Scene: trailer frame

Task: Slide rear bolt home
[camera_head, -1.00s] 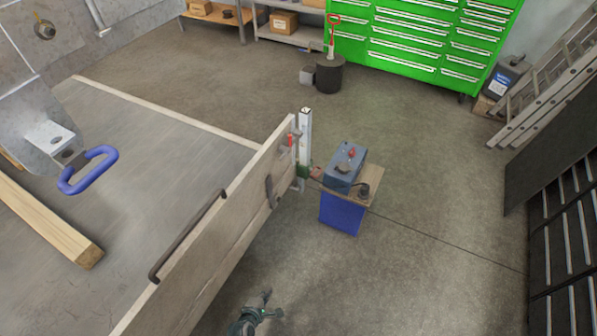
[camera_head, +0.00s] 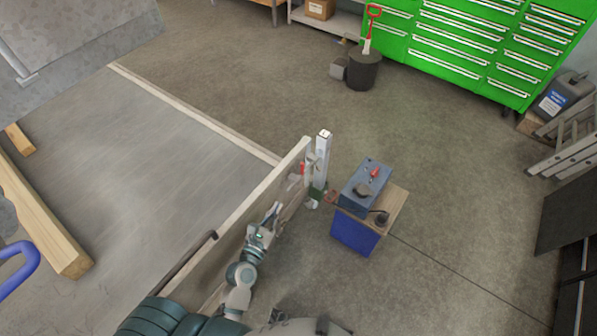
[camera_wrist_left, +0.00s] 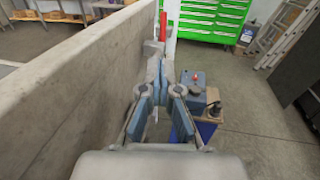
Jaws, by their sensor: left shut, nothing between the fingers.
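The trailer side board (camera_head: 250,200) stands upright, its far end beside a pale upright post (camera_head: 322,155). A small red part (camera_head: 302,168) and grey metal fittings sit between board end and post; which piece is the bolt I cannot tell. In the left wrist view, a red part (camera_wrist_left: 163,27) and a grey bracket (camera_wrist_left: 153,47) show there too. My left gripper (camera_head: 273,211) is shut and empty, on the outer face side of the board, short of the fittings. In the wrist view, the left gripper fingers (camera_wrist_left: 167,65) point at the bracket and partly cover the area below it. My right gripper is out of view.
A wooden-topped blue stand (camera_head: 355,232) with a blue-grey box (camera_head: 365,187) is close to the right of the post. A wooden beam (camera_head: 45,220) lies on the trailer floor (camera_head: 130,150). Green drawers (camera_head: 470,50) are at the back. Open floor lies to the right.

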